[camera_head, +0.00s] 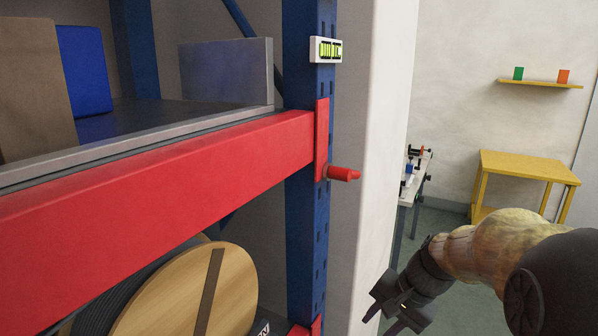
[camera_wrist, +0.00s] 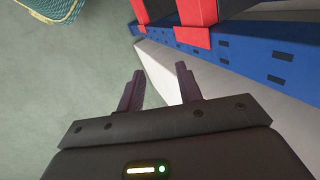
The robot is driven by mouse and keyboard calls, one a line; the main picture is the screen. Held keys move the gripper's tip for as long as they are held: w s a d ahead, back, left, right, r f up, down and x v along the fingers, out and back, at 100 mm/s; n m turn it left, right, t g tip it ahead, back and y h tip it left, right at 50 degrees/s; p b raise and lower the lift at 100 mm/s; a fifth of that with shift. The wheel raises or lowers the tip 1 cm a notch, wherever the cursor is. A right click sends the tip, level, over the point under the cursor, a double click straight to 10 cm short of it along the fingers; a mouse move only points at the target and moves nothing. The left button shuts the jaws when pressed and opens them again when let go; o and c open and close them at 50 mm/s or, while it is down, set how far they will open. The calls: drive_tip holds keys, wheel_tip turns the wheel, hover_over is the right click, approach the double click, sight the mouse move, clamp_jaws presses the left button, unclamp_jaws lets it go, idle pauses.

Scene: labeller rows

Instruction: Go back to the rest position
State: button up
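My gripper (camera_head: 388,318) is at the lower right of the head view, hanging from my arm in front of the white wall edge and the floor. Its fingertips run close to the picture's bottom edge there. In the wrist view my gripper (camera_wrist: 158,77) shows two dark purple fingers set well apart. Nothing is between them; the gripper is open and empty.
A rack with a red beam (camera_head: 160,180) and blue upright (camera_head: 306,215) fills the left. A red peg (camera_head: 343,174) sticks out from it. A wooden reel (camera_head: 190,295) stands below. A yellow table (camera_head: 525,167) and workbench (camera_head: 408,190) stand behind.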

drive_tip(key=s+a+f+n+h, duration=0.1)
drive_tip(key=s+f+n+h, duration=0.3)
drive_tip(key=s+f+n, duration=0.3)
drive_tip(key=s+f, duration=0.1)
drive_tip(key=s, duration=0.2)
drive_tip(key=shift+s+f, duration=0.2)
drive_tip(key=shift+f, duration=0.1)
